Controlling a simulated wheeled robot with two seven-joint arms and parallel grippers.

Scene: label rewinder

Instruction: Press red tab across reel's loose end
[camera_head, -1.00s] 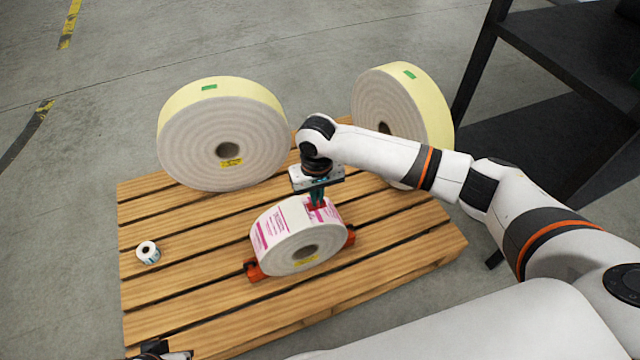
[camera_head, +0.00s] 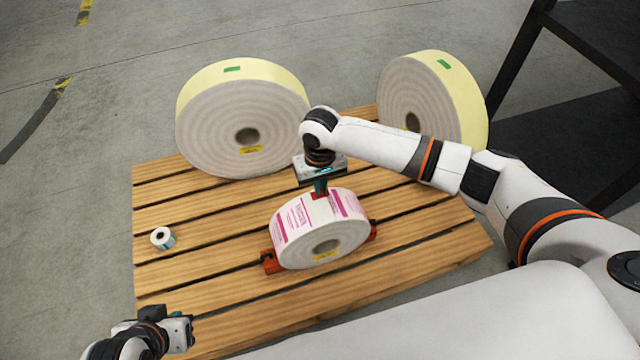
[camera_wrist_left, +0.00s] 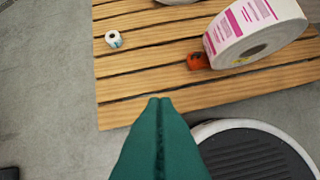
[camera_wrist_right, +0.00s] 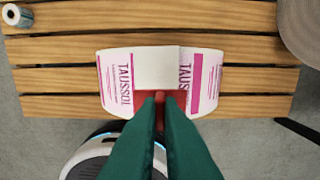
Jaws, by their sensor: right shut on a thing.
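The label reel (camera_head: 292,222), white with magenta print, stands on its edge in a red-orange cradle (camera_head: 270,262). Its top shows in the right wrist view (camera_wrist_right: 115,80), where a blank label (camera_wrist_right: 155,66) borders an overlapping printed layer, perhaps the loose end. My right gripper (camera_head: 320,192) points down at the reel's top, its green fingers (camera_wrist_right: 160,97) shut on the red tab (camera_wrist_right: 180,97). The tab is at the reel's surface; whether it is stuck cannot be told. My left gripper (camera_wrist_left: 160,101) is shut and empty, off the pallet's near left corner.
The wooden pallet (camera_head: 215,258) carries two large cream rolls, left (camera_head: 215,125) and right (camera_head: 440,110), behind the reel. A small label roll (camera_head: 162,238) lies at the left. A dark rack (camera_head: 520,70) stands at the right. The pallet's front left is clear.

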